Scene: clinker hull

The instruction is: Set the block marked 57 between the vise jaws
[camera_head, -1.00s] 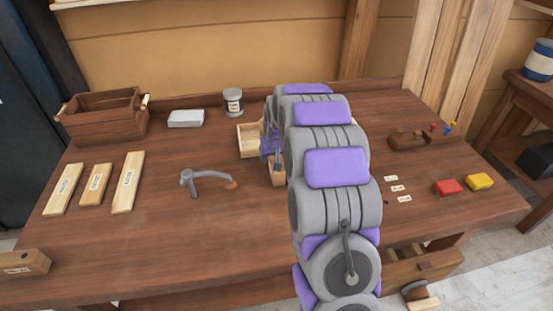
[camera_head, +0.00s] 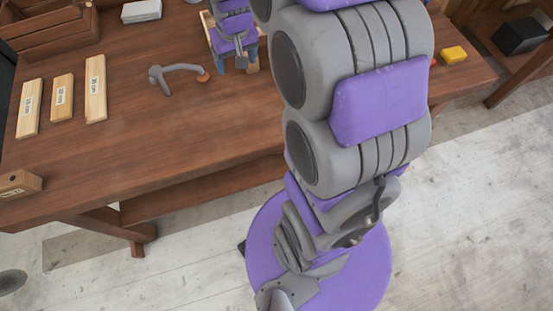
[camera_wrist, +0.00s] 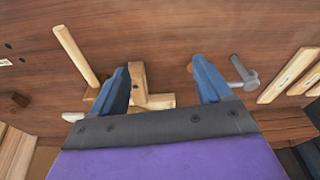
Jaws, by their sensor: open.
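My gripper (camera_wrist: 161,70) is open, with its two blue fingers spread. In the head view my gripper (camera_head: 236,58) is low over a pale wooden tray (camera_head: 207,30), largely covered by my arm. In the wrist view a small wooden block (camera_wrist: 138,83) shows between the fingers, nearer the left one; no mark is readable on it. A pale wooden piece (camera_wrist: 156,101) is beside it. A labelled wooden block (camera_head: 20,183) sits at the bench's left front edge; its label is too small to read. I cannot make out the vise jaws; my arm hides much of the bench's right side.
A grey curved metal tool (camera_head: 178,74) lies left of my gripper. Several labelled wooden strips (camera_head: 62,98) lie farther left. A brown wooden box (camera_head: 50,32) and a pale grey block (camera_head: 142,11) stand behind. A yellow block (camera_head: 453,54) is at right.

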